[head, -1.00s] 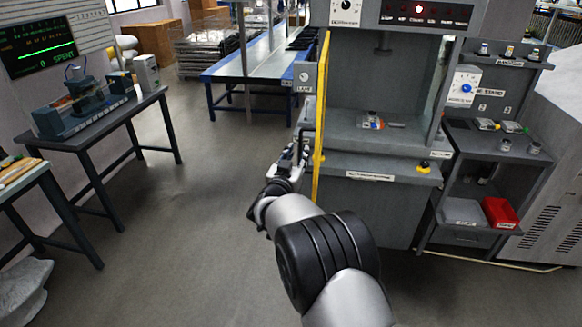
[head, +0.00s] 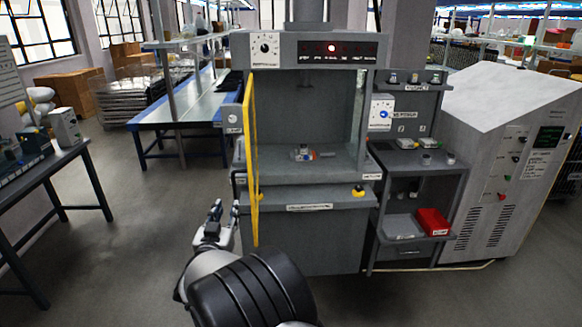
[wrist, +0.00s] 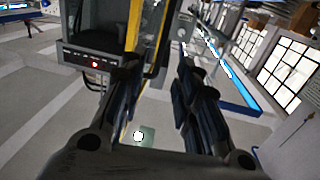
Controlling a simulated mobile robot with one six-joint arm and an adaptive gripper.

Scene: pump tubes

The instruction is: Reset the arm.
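My arm reaches up from the bottom of the head view. My gripper (head: 226,213) stands in the air left of the yellow-edged door (head: 252,160) of the grey machine (head: 310,240). In the wrist view my gripper (wrist: 155,95) has its two dark fingers apart, with nothing between them but the background and floor. The yellow edge shows just beyond the left finger. I cannot tell how near the fingers are to it.
Inside the machine's bay lies a small part (head: 304,154). A side stand with a red bin (head: 432,222) is at its right, then a grey cabinet (head: 505,150). A blue-framed bench (head: 185,110) stands behind left. A dark table (head: 50,165) is at far left. Floor between is clear.

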